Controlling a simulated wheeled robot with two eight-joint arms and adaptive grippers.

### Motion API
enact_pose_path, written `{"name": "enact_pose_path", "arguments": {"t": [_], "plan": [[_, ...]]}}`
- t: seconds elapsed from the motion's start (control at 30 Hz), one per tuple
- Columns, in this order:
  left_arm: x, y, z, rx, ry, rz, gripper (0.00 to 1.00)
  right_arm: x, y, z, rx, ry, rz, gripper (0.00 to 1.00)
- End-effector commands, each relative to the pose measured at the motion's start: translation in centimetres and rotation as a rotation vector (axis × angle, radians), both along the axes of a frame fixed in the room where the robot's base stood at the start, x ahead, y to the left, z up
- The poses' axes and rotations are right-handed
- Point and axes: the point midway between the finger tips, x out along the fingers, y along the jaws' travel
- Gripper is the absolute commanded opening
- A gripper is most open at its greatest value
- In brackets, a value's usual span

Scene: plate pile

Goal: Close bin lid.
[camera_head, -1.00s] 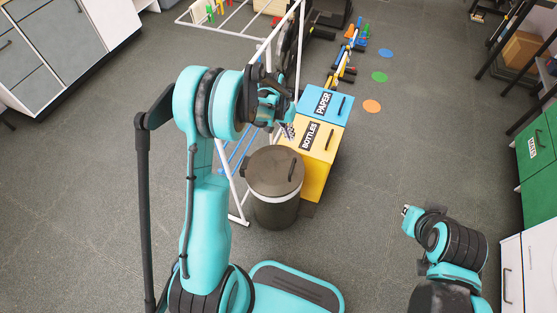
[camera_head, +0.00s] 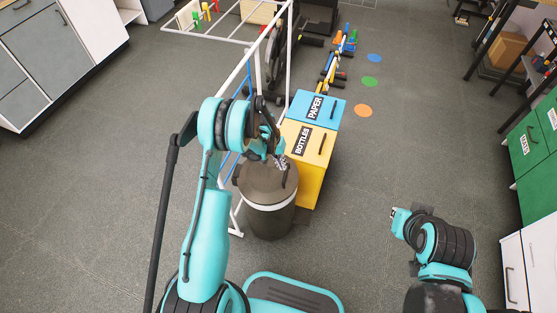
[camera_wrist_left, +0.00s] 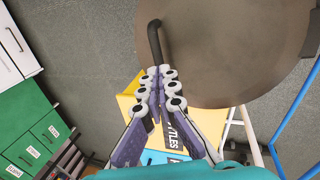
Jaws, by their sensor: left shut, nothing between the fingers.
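A round dark bin (camera_head: 268,222) with a pale band near its top stands in front of the yellow bin. Its brown lid (camera_head: 255,180) appears to lie flat on top. In the left wrist view, the lid (camera_wrist_left: 235,45) fills the upper right, with its dark bar handle (camera_wrist_left: 154,38) at its left edge. My left gripper (camera_head: 283,164) is shut and empty over the lid's far side. In the left wrist view its fingertips (camera_wrist_left: 161,72) are together just below the handle; contact cannot be told. My right gripper (camera_head: 394,215) is low at the right, fingers unclear.
A yellow BOTTLES bin (camera_head: 312,165) and a blue PAPER bin (camera_head: 325,100) stand behind, with lids down. A white frame (camera_head: 238,75) is close to the left of the bins. Green cabinets (camera_head: 540,170) line the right. The floor right of the bins is clear.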

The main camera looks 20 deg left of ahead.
Motion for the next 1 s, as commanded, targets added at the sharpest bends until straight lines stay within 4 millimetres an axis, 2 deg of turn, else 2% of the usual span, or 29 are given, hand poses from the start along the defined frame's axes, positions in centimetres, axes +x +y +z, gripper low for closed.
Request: {"name": "enact_pose_path", "arguments": {"t": [0.03, 0.13, 0.6, 0.8, 1.0], "plan": [[0.0, -0.2, -1.0, 0.000, 0.000, -0.001, 0.00, 0.0, 0.0, -0.6, 0.000, 0.000, 0.000, 0.00], [0.1, -0.5, -1.8, 0.000, -0.001, -0.002, 0.00, 0.0, 0.0, -1.0, 0.000, 0.000, 0.000, 0.00], [0.1, -0.7, -2.3, 0.003, 0.000, -0.001, 0.00, 0.0, 0.0, -1.2, 0.000, 0.000, 0.000, 0.00], [0.1, -1.5, -4.6, 0.089, 0.008, -0.002, 0.00, 0.0, 0.0, -2.7, 0.000, 0.000, 0.000, 0.00], [0.1, -1.5, -4.8, 0.104, 0.010, 0.000, 0.00, 0.0, 0.0, -2.7, 0.000, 0.000, 0.000, 0.00]]}}
